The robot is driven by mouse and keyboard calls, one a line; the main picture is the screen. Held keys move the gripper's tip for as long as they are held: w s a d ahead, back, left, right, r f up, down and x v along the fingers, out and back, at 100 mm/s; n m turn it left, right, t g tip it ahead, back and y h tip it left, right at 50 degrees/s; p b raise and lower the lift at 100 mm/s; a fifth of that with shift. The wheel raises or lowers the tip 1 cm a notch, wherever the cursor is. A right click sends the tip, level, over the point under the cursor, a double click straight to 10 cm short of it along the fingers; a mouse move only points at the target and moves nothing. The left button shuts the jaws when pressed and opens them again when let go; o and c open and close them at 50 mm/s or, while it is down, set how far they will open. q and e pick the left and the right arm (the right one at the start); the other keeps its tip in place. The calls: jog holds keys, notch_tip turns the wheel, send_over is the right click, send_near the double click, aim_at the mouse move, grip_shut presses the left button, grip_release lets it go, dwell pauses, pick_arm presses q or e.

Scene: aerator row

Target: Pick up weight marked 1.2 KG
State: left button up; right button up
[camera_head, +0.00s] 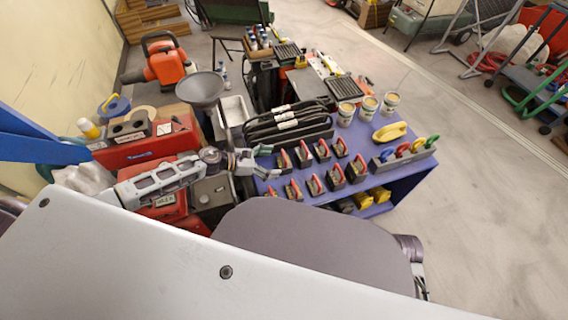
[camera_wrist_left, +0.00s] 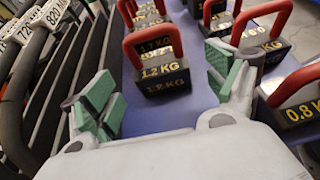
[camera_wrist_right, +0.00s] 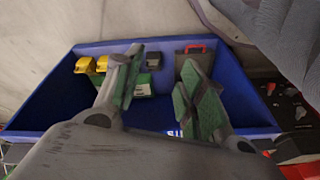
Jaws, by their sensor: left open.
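The weight marked 1.2 KG (camera_wrist_left: 165,75) is a dark block with yellow lettering and a red handle. In the left wrist view it stands upright on the blue tabletop, just beyond my left fingertips and between their lines. My left gripper (camera_wrist_left: 166,92) is open and empty, apart from the weight. In the head view my left gripper (camera_head: 262,162) is at the left end of the table, beside the rows of red-handled weights; the lettering is too small to read there. My right gripper (camera_wrist_right: 158,88) is open and empty in the right wrist view; the head view does not show it.
A weight marked 0.8 KG (camera_wrist_left: 300,98) and another red-handled weight (camera_wrist_left: 265,45) stand close on the right. A black rack with dark tools (camera_wrist_left: 50,90) borders the left. A blue-walled bin (camera_wrist_right: 235,85) with yellow items lies beyond my right gripper. Cans (camera_head: 368,107) stand farther back.

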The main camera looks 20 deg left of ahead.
aim_at(282, 162)
pick_arm(q)
jog(key=shift+b+x, duration=0.4)
jog(key=shift+x, duration=2.2)
grip_shut()
jog(key=shift+w+r, duration=0.15)
jog(key=shift+r, duration=0.05)
